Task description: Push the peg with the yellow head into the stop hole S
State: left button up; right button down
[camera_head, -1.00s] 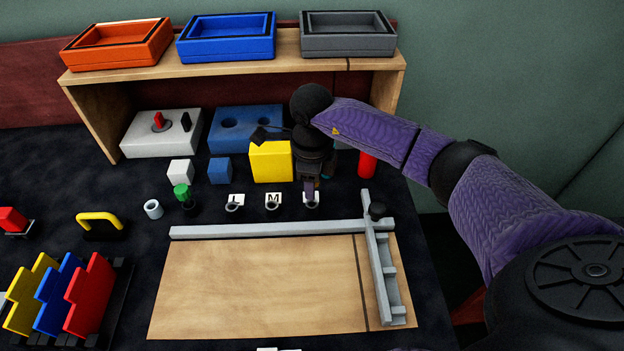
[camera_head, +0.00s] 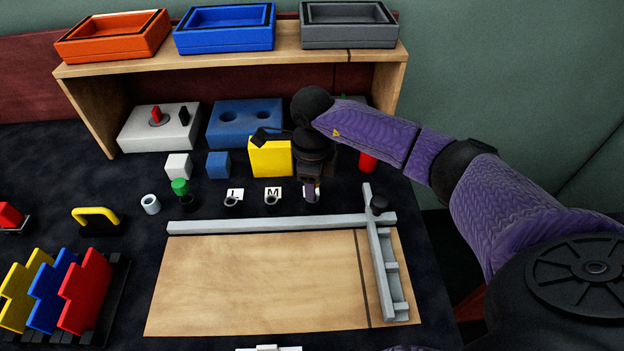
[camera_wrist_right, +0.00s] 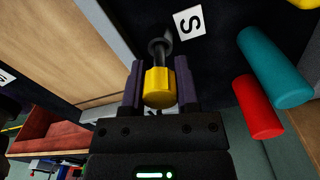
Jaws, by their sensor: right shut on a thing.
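My right gripper (camera_head: 311,190) reaches down at the right end of the row of labelled holes. In the right wrist view its purple fingers (camera_wrist_right: 158,80) are shut on the yellow head of the peg (camera_wrist_right: 158,88). The dark peg shaft runs from the head to the dark ring of the stop hole (camera_wrist_right: 158,46), beside the white S label (camera_wrist_right: 190,23). The shaft's tip appears to meet the ring; I cannot tell how deep it sits. In the head view the gripper mostly hides the peg and hole S. My left gripper is not in view.
Holes L (camera_head: 232,202) and M (camera_head: 271,199) lie left of my gripper. A yellow block (camera_head: 269,158) stands close behind it, a red cylinder (camera_head: 368,162) to its right. A teal cylinder (camera_wrist_right: 275,68) shows in the wrist view. A grey rail (camera_head: 265,226) runs in front.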

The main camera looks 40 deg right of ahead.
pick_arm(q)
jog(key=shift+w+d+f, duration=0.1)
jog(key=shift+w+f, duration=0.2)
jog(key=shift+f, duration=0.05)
pick_arm(e)
jog(key=shift+f, duration=0.5)
pick_arm(q)
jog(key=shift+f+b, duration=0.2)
jog(key=shift+b, duration=0.25)
pick_arm(e)
jog(key=shift+f, duration=0.3)
jog(key=shift+c, duration=1.7)
grip_release()
jog(key=shift+o, duration=0.3)
jog(key=shift+r, duration=0.45)
notch_tip(320, 180, up, 9)
jog(key=p, duration=0.3)
jog(key=shift+p, duration=0.4)
jog(key=shift+r, duration=0.1)
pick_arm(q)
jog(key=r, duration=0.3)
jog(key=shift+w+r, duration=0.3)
